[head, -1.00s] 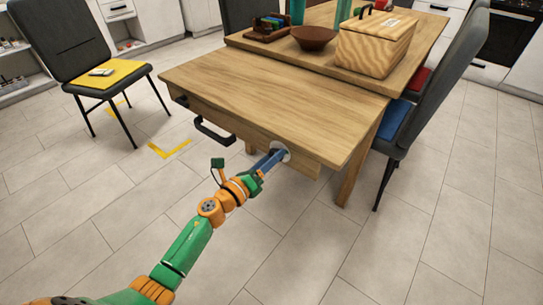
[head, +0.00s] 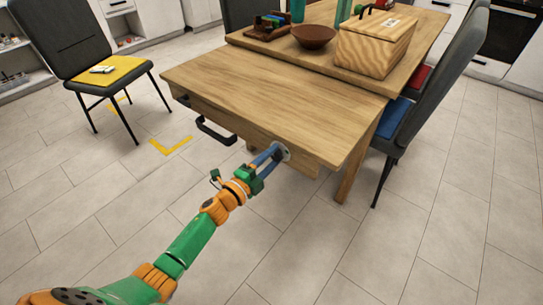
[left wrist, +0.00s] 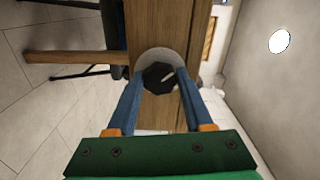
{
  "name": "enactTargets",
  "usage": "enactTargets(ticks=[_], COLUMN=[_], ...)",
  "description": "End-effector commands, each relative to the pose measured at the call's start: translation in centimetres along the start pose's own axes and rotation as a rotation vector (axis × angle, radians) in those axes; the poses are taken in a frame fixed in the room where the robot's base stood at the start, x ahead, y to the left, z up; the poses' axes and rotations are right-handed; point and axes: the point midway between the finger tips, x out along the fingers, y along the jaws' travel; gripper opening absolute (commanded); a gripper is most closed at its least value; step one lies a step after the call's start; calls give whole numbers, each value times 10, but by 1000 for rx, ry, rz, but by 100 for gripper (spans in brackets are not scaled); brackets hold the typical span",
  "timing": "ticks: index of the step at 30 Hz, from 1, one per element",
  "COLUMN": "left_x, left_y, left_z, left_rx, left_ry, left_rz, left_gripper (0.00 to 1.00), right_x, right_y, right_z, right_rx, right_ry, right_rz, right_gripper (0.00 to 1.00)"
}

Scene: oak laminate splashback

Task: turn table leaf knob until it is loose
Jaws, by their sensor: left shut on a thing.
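The table leaf (head: 270,95) is a wooden top with a front apron below it. A black faceted knob (left wrist: 160,78) sits on a round light plate (left wrist: 146,56) on the apron; the plate also shows in the head view (head: 286,152). My left gripper (head: 273,153) reaches the knob from the front. In the left wrist view its two blue fingers (left wrist: 159,88) are closed on either side of the knob. In the head view the knob is hidden by the fingers. My right gripper is not in view.
A black handle (head: 215,132) sticks out from the apron, left of the knob. A wooden box (head: 375,48) and a brown bowl (head: 314,37) stand on the table. Chairs stand at the right (head: 440,75) and left (head: 65,45). The floor in front is clear.

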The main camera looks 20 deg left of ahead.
Motion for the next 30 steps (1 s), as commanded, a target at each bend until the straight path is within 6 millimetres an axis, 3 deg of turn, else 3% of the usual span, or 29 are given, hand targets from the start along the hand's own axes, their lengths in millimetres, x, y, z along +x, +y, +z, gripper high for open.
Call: enactTargets(ticks=[30], left_x=[0], left_y=[2], left_z=[-1], left_rx=[-961], left_ry=[-2], left_rz=[2], left_gripper=[0], right_x=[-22], right_y=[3], right_z=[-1], right_rx=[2], right_ry=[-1], right_rz=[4], right_gripper=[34])
